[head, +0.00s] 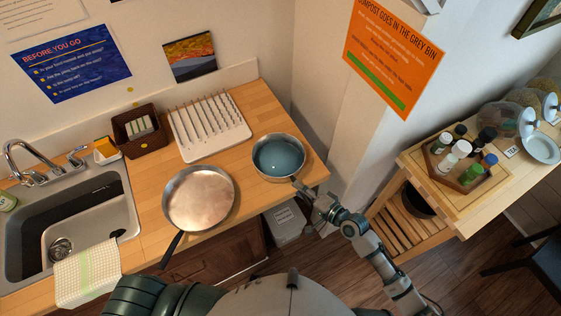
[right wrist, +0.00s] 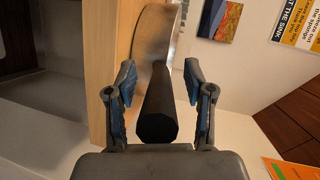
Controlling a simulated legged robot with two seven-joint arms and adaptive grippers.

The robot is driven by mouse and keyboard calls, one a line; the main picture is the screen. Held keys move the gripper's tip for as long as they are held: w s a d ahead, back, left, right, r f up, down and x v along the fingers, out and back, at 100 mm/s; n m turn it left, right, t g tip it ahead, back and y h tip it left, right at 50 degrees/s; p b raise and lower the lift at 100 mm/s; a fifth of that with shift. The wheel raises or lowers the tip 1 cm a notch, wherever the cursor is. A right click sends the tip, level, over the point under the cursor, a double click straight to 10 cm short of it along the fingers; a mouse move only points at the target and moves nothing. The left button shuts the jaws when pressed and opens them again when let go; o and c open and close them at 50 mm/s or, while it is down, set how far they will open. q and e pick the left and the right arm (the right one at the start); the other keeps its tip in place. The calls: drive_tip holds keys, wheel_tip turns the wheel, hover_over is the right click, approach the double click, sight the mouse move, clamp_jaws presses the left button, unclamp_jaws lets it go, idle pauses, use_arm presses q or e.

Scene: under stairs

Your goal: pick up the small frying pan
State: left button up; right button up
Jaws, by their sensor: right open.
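The small frying pan (head: 279,158) has a silver rim and a blue-grey inside. It sits near the right end of the wooden counter, its handle pointing toward my right gripper (head: 301,188). In the right wrist view, the pan's metal side (right wrist: 157,32) shows beyond its black handle (right wrist: 157,108). The handle lies between the two open fingers of my right gripper (right wrist: 160,80), with gaps on both sides. A larger frying pan (head: 200,198) with a copper-toned inside sits to the left, its black handle over the counter's front edge. My left gripper is not in view.
A white dish rack (head: 208,128) stands behind the pans, with a brown basket (head: 139,130) beside it. The sink (head: 70,225) is at left. A wall corner (head: 330,95) rises at right. A wooden shelf unit (head: 460,212) carries a tray of bottles.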

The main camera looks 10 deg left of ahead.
drive_tip(key=shift+a, duration=0.15)
drive_tip(key=shift+c, duration=1)
drive_tip(key=shift+d, duration=0.4)
drive_tip(key=c, duration=0.8)
drive_tip(key=shift+d, duration=0.1)
clamp_jaws()
drive_tip(key=shift+r, duration=0.1)
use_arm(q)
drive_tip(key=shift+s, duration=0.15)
use_arm(e)
drive_tip(key=shift+a, duration=0.25)
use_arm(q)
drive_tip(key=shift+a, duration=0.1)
use_arm(e)
drive_tip(key=shift+r, duration=0.15)
